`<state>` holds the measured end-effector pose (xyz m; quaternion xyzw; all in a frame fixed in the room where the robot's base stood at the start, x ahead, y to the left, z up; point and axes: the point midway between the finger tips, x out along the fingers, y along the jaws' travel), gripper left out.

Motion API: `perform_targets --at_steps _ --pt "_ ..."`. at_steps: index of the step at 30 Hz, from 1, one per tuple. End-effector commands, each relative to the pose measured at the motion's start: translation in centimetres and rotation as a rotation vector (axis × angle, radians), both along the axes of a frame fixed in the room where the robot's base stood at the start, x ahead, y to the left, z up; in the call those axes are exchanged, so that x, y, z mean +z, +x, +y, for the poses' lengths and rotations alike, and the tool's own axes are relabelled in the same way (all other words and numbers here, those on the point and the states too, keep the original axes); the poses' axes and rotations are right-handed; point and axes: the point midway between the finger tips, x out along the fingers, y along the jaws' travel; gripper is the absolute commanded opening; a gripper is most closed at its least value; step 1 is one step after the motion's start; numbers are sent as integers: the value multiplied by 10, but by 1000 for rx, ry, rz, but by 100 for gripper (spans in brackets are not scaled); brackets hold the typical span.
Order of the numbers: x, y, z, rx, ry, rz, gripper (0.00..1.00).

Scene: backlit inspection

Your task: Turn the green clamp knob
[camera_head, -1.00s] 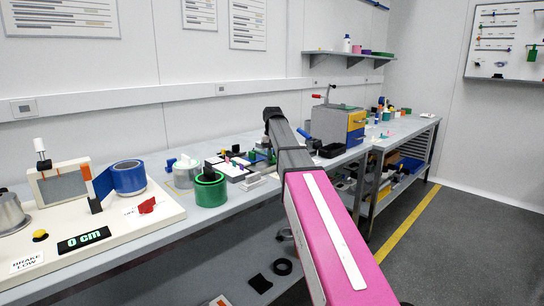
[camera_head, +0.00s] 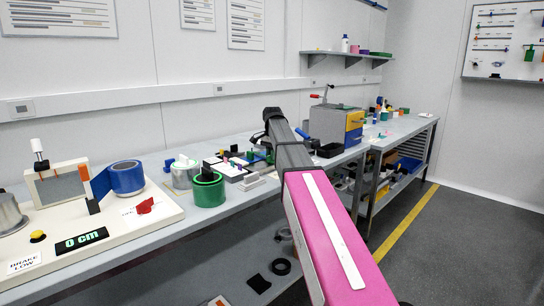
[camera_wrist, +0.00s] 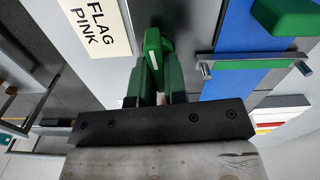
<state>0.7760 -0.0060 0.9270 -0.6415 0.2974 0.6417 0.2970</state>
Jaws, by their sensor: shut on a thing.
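The green clamp knob (camera_wrist: 153,44) shows in the upper middle of the wrist view, with a white stripe along its narrow grip. My gripper (camera_wrist: 158,72) comes up from the bottom of that view, its two fingers on either side of the knob's grip. It is shut on the knob. The fingers and my black gripper body hide the knob's lower part. In the head view my own arm reaches to the bench, and I cannot make out the gripper or knob there.
In the wrist view a "FLAG PINK" label (camera_wrist: 92,25) is left of the knob. A blue panel with a green-and-grey bar (camera_wrist: 255,64) is to the right. In the head view, green tape (camera_head: 208,192) and a grey box (camera_head: 331,121) stand on the crowded bench near my arm.

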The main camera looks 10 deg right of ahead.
Motion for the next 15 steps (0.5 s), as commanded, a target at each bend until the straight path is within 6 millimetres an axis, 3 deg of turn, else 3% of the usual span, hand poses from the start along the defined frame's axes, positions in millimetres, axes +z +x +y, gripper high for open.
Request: perform_targets --at_steps 15 --pt "1 -1 -1 -130 1 -1 0"
